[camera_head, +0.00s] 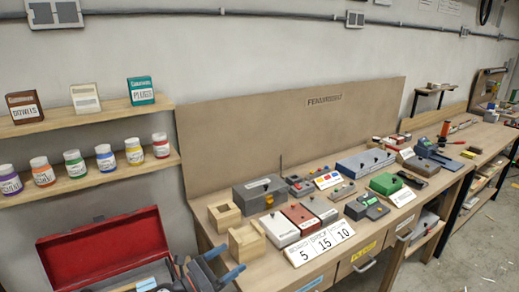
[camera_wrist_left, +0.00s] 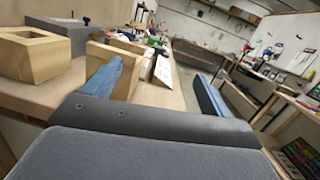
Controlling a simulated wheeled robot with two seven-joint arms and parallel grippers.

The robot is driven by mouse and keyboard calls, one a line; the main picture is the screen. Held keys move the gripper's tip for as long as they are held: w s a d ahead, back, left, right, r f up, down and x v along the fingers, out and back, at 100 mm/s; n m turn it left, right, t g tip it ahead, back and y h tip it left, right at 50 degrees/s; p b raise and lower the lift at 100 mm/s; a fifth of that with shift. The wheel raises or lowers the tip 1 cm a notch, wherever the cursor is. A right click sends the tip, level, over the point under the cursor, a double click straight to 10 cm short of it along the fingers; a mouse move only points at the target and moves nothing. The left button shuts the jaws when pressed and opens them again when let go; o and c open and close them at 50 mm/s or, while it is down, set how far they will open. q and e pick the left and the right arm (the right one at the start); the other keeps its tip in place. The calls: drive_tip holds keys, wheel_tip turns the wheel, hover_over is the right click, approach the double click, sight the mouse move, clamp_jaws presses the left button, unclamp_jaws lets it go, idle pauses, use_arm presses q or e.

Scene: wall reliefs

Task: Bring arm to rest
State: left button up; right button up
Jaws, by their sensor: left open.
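My left gripper (camera_head: 224,262) shows at the bottom of the head view, beside the red toolbox (camera_head: 100,245) and in front of the workbench's near left corner. Its two blue-padded fingers stand apart with nothing between them. In the left wrist view the open fingers (camera_wrist_left: 157,88) frame the workbench edge, and the left finger overlaps a wooden box (camera_wrist_left: 122,55) in the picture. I cannot tell whether it touches the box. My right gripper is in neither view.
The workbench (camera_head: 340,256) holds two open wooden boxes (camera_head: 246,241), a grey case (camera_head: 259,194), several small boxes and a number card (camera_head: 320,242). Wall shelves (camera_head: 100,182) with jars are at left.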

use_arm(q)
drive_tip(key=s+a+f+n+t+y, duration=0.1)
drive_tip(key=s+a+f+n+y, duration=0.4)
drive_tip(key=n, duration=0.6)
drive_tip(key=s+a+n+t+y, duration=0.1)
drive_tip(key=a+n+y, duration=0.3)
drive_tip(key=n+y, duration=0.5)
drive_tip(key=s+a+f+n+t+y, duration=0.1)
drive_tip(key=s+a+f+n+y, duration=0.25)
drive_tip(key=n, duration=0.95)
drive_tip(key=s+f+n+g+h, duration=0.1)
drive_tip(key=s+f+n+g, duration=0.45)
drive_tip(key=s, duration=0.55)
drive_tip(key=s+f+n+g+h, duration=0.1)
drive_tip(key=s+f+n+g, duration=0.4)
drive_tip(key=s, duration=0.6)
drive_tip(key=s+d+f+g, duration=0.1)
drive_tip(key=s+f, duration=0.1)
drive_tip(key=f, duration=1.8)
drive_tip(key=s+d+f+g, duration=0.2)
drive_tip(key=s+f, duration=0.1)
drive_tip(key=f, duration=1.8)
drive_tip(key=shift+s+d, duration=0.25)
drive_tip(key=shift+s, duration=0.05)
drive_tip(key=shift+r, duration=0.1)
